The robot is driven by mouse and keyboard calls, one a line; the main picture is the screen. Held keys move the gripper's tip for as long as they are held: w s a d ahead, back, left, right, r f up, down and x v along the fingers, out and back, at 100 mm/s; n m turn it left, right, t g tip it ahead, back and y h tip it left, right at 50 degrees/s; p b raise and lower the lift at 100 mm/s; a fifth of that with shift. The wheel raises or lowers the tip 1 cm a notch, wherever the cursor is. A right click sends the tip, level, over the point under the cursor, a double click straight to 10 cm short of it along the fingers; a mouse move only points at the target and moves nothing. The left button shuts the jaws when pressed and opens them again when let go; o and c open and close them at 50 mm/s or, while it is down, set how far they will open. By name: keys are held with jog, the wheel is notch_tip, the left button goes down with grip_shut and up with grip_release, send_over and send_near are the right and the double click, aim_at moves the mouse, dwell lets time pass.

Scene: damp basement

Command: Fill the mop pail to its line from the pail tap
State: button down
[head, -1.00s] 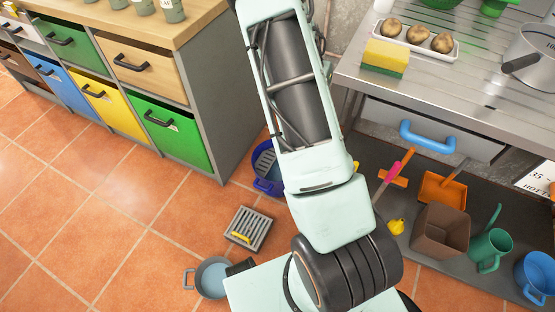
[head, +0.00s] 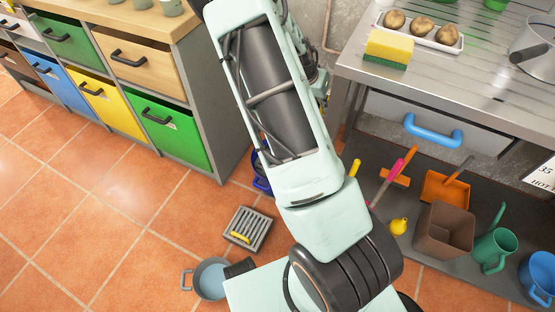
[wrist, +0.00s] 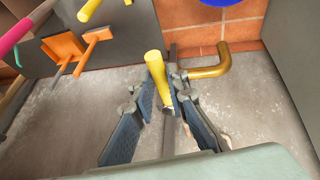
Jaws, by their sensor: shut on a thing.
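In the wrist view my gripper (wrist: 164,90) is shut on a yellow tap lever (wrist: 155,65), which sticks out between the two fingers. A brass-coloured spout (wrist: 208,69) bends away just right of the lever. A blue mop pail (wrist: 222,2) shows only as an edge at the top, beyond the spout. In the head view the blue pail (head: 260,176) stands on the floor beside the grey cabinet, mostly hidden behind my arm. Its inside, its line and any water cannot be seen. My gripper is hidden behind my arm in the head view.
A floor drain grate (head: 248,230) and a blue-grey pan (head: 210,279) lie on the tiles. A steel counter (head: 470,85) stands right, above a low shelf with an orange dustpan (head: 444,190), brown bin (head: 445,230) and green jug (head: 493,250). Left floor is clear.

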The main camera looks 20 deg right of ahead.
jog(key=c, duration=1.9)
grip_release()
jog(key=shift+f, duration=0.1)
jog(key=shift+c, duration=0.2)
jog(key=p+v, duration=0.5)
jog(key=v, duration=0.2)
jog(key=shift+p, duration=0.4)
